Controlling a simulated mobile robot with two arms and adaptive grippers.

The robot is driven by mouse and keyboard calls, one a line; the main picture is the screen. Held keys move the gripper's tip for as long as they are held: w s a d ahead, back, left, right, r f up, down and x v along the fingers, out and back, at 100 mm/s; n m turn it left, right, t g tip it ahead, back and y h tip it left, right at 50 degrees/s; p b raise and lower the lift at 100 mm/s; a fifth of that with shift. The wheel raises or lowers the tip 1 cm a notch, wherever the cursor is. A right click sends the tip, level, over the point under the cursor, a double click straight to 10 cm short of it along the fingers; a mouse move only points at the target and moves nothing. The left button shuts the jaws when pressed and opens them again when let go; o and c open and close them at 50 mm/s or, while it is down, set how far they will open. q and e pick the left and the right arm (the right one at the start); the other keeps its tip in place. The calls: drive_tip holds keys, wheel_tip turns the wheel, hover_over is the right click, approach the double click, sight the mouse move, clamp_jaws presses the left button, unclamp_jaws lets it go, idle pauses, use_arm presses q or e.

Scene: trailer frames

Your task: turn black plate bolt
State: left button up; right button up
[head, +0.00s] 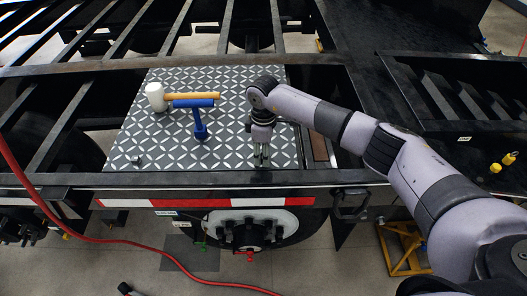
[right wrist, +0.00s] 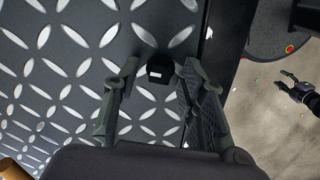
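The black plate (head: 220,120), with a pale diamond tread pattern, lies flat on the trailer frame. My right gripper (head: 262,155) points down over the plate's near right part. In the right wrist view its two fingers (right wrist: 155,85) are apart. A small black block-like part (right wrist: 160,70) with a pale mark shows between the fingertips, with narrow gaps on both sides; it may be the plate bolt, but I cannot tell. Another bolt (head: 137,160) stands at the plate's near left corner. A small dark gripper-like part (right wrist: 297,90), probably my left gripper, shows at the right wrist view's right; its state is unclear.
A mallet (head: 156,97) with a white head and wooden handle lies on the plate. A blue T-handled tool (head: 199,122) lies against it, left of my right gripper. The frame's near rail (head: 130,180) runs along the plate's near edge. A red hose (head: 110,240) hangs in front.

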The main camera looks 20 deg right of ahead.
wheel_tip(320, 180, up, 12)
idle(0.6)
idle(0.4)
